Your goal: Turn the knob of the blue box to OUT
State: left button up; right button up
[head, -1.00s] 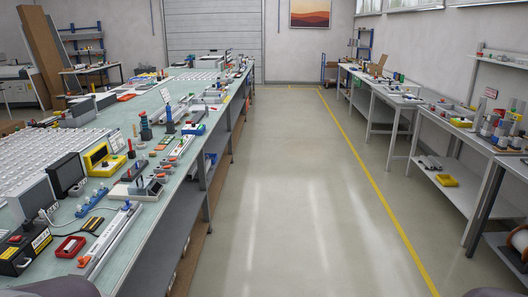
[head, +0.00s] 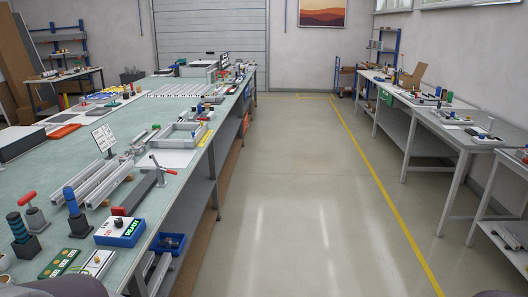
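A blue box (head: 126,237) with a pale top stands near the aisle-side edge of the left bench, at the lower left of the view. The red marks on the top are too small to read, so I cannot tell where the knob points. Neither of my grippers is in view. Only dark rounded parts of my own body show at the bottom edge.
Left of the box stand a blue-handled post (head: 75,208) and a dark ribbed post (head: 20,232). The aisle floor (head: 300,200) is clear up to the right benches.

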aim_at(118, 222)
jog(key=i+l+u, duration=0.35)
jog(key=i, duration=0.5)
jog(key=i+l+u, duration=0.3)
jog(key=i+l, duration=0.2)
jog(key=i, duration=0.35)
jog(key=i+l+u, duration=0.35)
jog(key=i+l, duration=0.35)
jog(key=i+u, duration=0.1)
jog(key=u, duration=1.7)
